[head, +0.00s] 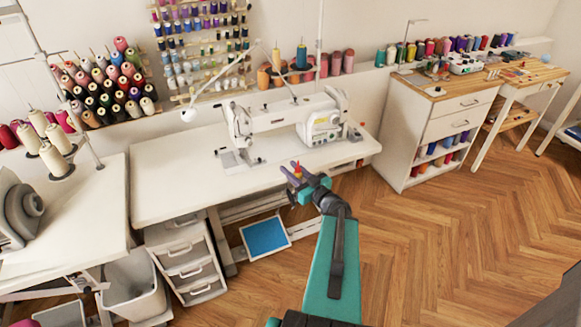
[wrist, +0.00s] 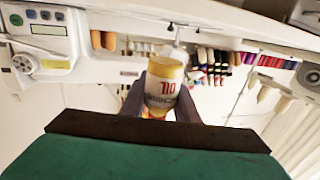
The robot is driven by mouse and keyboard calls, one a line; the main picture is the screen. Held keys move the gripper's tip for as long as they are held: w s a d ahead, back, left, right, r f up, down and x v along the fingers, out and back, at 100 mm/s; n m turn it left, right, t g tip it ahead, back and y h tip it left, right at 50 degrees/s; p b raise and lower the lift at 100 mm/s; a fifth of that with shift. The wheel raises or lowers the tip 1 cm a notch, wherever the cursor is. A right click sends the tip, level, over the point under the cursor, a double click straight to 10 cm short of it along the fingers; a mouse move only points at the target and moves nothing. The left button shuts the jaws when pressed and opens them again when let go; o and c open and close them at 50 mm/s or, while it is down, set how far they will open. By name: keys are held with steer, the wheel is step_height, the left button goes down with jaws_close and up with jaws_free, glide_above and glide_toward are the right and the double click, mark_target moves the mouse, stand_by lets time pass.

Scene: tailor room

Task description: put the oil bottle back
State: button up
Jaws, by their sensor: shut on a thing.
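The oil bottle (wrist: 165,88) is a small yellow bottle with a white label and red print, seen close up in the wrist view. My gripper (wrist: 160,108) is shut on it, with one dark finger on each side. In the head view my gripper (head: 298,178) is at the front edge of the sewing table (head: 180,195), in front of the white sewing machine (head: 285,120). Only the bottle's red tip (head: 297,167) shows clearly there, pointing up. The rest of the bottle is mostly hidden by my gripper.
A white drawer cabinet (head: 440,130) with a wooden top stands to the right. Thread racks (head: 105,85) hang at the back. A drawer unit (head: 188,262) and a bin (head: 133,285) stand below left. The table front left of my gripper is clear.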

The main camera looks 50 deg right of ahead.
steer(key=shift+w+f+b, duration=0.1)
steer(key=shift+b, duration=0.25)
steer(key=shift+w+d+f+b, duration=0.2)
steer(key=shift+w+d+b, duration=1.45)
steer(key=shift+w, duration=0.45)
steer(key=shift+w+d+f+b, duration=0.2)
steer(key=shift+w+d+b, duration=1.45)
steer(key=shift+w, duration=0.5)
steer(key=shift+w+d+f+b, duration=0.2)
steer(key=shift+w+d+b, duration=1.4)
steer(key=shift+w, duration=0.5)
steer(key=shift+a, duration=0.1)
steer(key=shift+f, duration=0.1)
steer(key=shift+f, duration=1.7)
steer(key=shift+f, duration=0.1)
